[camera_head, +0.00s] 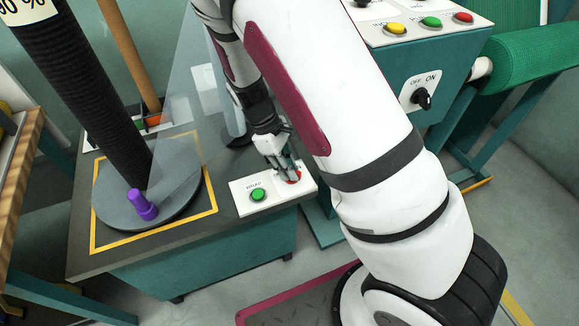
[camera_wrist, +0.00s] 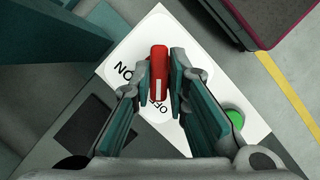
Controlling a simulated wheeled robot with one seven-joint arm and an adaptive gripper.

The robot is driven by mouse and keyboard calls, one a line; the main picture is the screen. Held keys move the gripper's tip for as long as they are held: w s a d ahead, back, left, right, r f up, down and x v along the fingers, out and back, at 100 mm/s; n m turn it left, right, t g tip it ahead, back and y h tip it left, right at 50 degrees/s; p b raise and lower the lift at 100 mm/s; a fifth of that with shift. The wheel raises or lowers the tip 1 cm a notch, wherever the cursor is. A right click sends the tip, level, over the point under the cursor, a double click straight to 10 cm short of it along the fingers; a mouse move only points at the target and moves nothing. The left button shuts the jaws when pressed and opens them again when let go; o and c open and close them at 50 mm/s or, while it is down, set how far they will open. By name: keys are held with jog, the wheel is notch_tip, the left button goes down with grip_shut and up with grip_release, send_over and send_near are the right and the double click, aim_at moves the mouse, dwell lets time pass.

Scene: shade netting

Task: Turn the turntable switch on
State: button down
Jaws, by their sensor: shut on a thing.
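The turntable switch is a red knob (camera_wrist: 158,70) on a white panel (camera_wrist: 205,75) in the wrist view. ON is printed to its left and a partly hidden OFF below it. A white line on the knob's lower half points down toward OFF. My gripper (camera_wrist: 160,75) is shut on the knob, one teal finger pad on each side. In the head view my gripper (camera_head: 288,172) reaches down to the white panel (camera_head: 240,204), and only a little red of the knob (camera_head: 293,179) shows. The grey round turntable (camera_head: 180,200) lies left of the panel.
A green button (camera_head: 257,194) sits on the same panel. A black roll (camera_head: 95,90) stands on the turntable beside a purple piece (camera_head: 142,205). Another machine with a black OFF/ON knob (camera_head: 421,98) and coloured buttons is at the upper right.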

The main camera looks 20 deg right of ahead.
jog(key=shift+d+m, duration=0.15)
jog(key=shift+m, duration=0.15)
jog(key=m, duration=0.2)
jog(key=m+g+y+p, duration=0.1)
jog(key=m, duration=0.1)
jog(key=shift+d+f+y, duration=0.1)
jog(key=shift+d+y, duration=0.1)
jog(key=shift+y, duration=0.1)
jog(key=m, duration=0.2)
jog(key=m+y+p, duration=0.1)
jog(key=m, duration=0.1)
jog(key=shift+d+m+y, duration=0.15)
jog(key=shift+m+y, duration=0.15)
jog(key=shift+m, duration=0.1)
jog(key=m+y, duration=0.1)
jog(key=m, duration=0.3)
jog(key=shift+s+m+y+p, duration=0.15)
jog(key=shift+m+y+p, duration=0.15)
jog(key=shift+y+p, duration=0.1)
jog(key=shift+s+m+t+y, duration=0.1)
jog(key=shift+m+t+y, duration=0.4)
jog(key=shift+m, duration=1.4)
jog(key=shift+f, duration=0.1)
